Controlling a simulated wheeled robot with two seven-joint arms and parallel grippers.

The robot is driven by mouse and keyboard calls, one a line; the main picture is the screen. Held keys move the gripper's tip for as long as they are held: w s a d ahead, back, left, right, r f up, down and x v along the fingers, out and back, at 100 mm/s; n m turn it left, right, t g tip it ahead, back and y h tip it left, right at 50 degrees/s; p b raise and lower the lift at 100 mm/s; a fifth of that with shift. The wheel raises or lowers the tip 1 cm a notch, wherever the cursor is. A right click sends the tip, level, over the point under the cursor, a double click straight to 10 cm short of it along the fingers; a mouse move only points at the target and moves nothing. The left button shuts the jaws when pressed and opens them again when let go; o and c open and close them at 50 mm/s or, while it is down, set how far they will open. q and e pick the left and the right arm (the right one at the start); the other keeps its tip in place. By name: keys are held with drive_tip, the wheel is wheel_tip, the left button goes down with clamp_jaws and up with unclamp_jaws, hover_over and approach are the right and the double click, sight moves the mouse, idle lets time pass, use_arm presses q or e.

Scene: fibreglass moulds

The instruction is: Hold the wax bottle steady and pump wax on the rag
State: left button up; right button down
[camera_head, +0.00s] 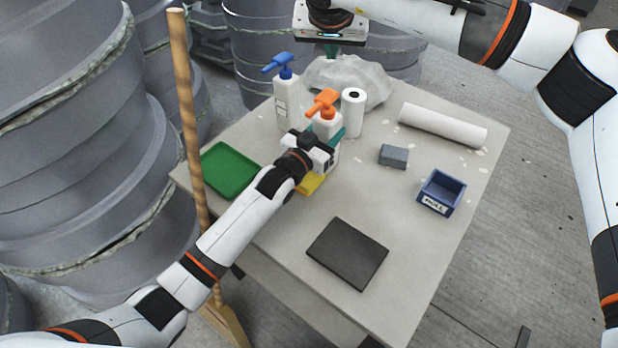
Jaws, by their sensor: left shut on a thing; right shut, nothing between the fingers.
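A white bottle with an orange pump head (322,102) stands upright near the back left of the table. My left gripper (328,145) is shut around this bottle's body and hides much of its lower part. A flat yellow piece (311,184), perhaps the rag, lies beside the bottle, partly covered by my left gripper and arm. My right gripper (332,50) is shut and empty, above the back of the table, behind and above the orange pump and apart from it.
A white bottle with a blue pump (286,98) and a paper roll (353,113) stand close by. A crumpled pale sheet (350,76) lies behind. Also on the table (290,240) are a green tray (230,169), dark pad (347,253), grey block (393,156), blue bin (441,192) and white roll (442,125).

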use_arm(q)
drive_tip(key=o, duration=1.2)
drive_tip(key=v, duration=1.2)
drive_tip(key=shift+f, duration=0.1)
